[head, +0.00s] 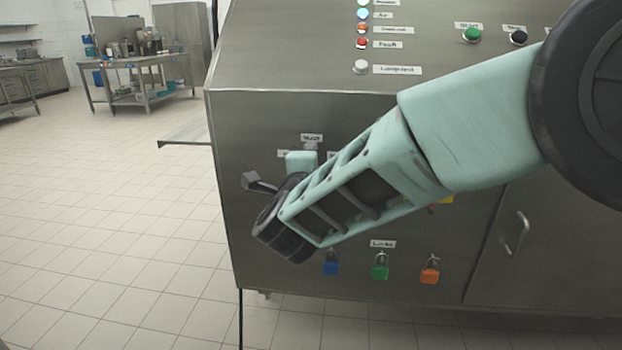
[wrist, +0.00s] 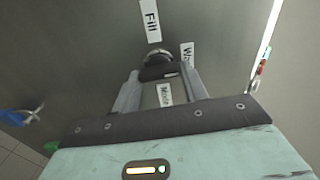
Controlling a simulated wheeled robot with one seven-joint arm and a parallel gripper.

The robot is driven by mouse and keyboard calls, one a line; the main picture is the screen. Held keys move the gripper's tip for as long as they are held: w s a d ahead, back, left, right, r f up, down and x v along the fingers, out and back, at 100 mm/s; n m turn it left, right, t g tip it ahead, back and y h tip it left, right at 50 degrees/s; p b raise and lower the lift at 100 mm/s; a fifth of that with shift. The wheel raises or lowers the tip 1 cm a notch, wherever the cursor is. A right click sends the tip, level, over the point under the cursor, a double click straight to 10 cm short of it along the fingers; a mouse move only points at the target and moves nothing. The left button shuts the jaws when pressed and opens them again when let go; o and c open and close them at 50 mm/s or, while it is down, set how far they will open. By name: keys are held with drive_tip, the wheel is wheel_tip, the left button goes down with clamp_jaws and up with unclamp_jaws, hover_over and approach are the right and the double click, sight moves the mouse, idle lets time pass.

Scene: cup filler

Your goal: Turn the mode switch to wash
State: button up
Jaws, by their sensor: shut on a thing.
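The mode switch (wrist: 156,68) is a dark knob on a round metal collar, seen in the wrist view on the steel panel. My gripper (wrist: 159,73) has one finger on each side of the knob and is shut on it. A small pale mark shows on the knob's right part, on the side of the wash label (wrist: 187,54). The fill label (wrist: 150,20) is above the knob and the mode label (wrist: 165,95) shows between my fingers. In the head view my arm hides the switch, and the exact angle of the knob is hard to tell.
Below my wrist hang a blue padlock (head: 331,265), a green padlock (head: 380,268) and an orange padlock (head: 430,272). Lamps (head: 362,28) and push buttons (head: 472,35) are on the sloped panel above. The tiled floor (head: 110,220) at left is clear.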

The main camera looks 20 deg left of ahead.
drive_tip(key=shift+m+b, duration=0.4)
drive_tip(key=shift+b, duration=0.1)
drive_tip(key=o, duration=1)
drive_tip(key=v, duration=1.7)
drive_tip(key=shift+s+d, duration=0.15)
drive_tip(key=shift+s, duration=0.1)
